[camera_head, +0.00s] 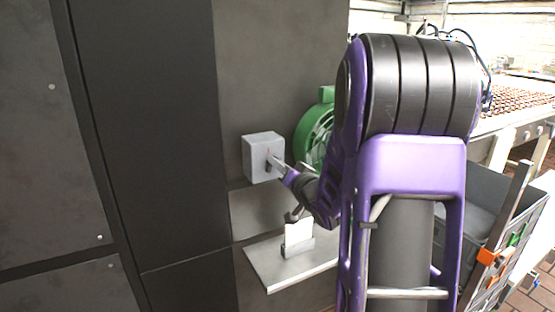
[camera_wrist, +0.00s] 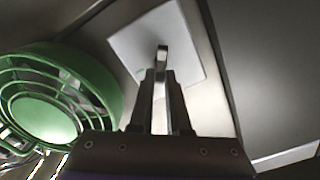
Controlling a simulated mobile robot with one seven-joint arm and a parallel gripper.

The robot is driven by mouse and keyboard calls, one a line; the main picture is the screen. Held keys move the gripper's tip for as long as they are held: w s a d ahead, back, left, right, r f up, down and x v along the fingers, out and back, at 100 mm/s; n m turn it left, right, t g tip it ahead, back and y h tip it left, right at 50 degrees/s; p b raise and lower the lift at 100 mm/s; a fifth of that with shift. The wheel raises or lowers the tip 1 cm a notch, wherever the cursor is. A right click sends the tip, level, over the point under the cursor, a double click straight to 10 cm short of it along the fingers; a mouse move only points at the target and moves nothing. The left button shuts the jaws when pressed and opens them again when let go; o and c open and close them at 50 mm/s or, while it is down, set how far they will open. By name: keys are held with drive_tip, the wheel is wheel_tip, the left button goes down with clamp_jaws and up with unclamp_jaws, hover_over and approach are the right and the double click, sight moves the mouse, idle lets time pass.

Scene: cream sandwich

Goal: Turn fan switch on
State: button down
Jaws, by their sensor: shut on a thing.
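The fan switch is a light grey box (camera_head: 258,150) on the dark wall panel, with a small lever on its front. The box also shows in the wrist view (camera_wrist: 185,40), where the metal lever (camera_wrist: 161,58) stands out from it. My gripper (camera_head: 275,162) is at the front of the box. In the wrist view my gripper (camera_wrist: 162,82) has its two fingers on either side of the lever, shut on it. The green fan (camera_head: 318,130) is just right of the box, partly hidden by my arm; it also shows in the wrist view (camera_wrist: 50,105).
A small metal shelf (camera_head: 268,268) with a white card (camera_head: 298,231) juts out below the switch. A grey bin (camera_head: 485,190) and a conveyor with brown pieces (camera_head: 525,98) are at the right. Dark wall panels (camera_head: 140,130) fill the left.

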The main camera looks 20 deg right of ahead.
drive_tip(key=m+p, duration=0.2)
drive_tip(key=m, duration=0.1)
drive_tip(key=m+p, duration=0.2)
drive_tip(key=m, duration=0.2)
drive_tip(key=m+p, duration=0.2)
drive_tip(key=m, duration=0.2)
drive_tip(key=shift+d+f, duration=0.3)
drive_tip(key=shift+f, duration=0.05)
drive_tip(key=shift+m, duration=0.3)
drive_tip(key=c, duration=0.9)
unclamp_jaws()
drive_tip(key=shift+w+f, duration=0.1)
drive_tip(key=shift+s+f, duration=0.1)
drive_tip(key=shift+s, duration=0.1)
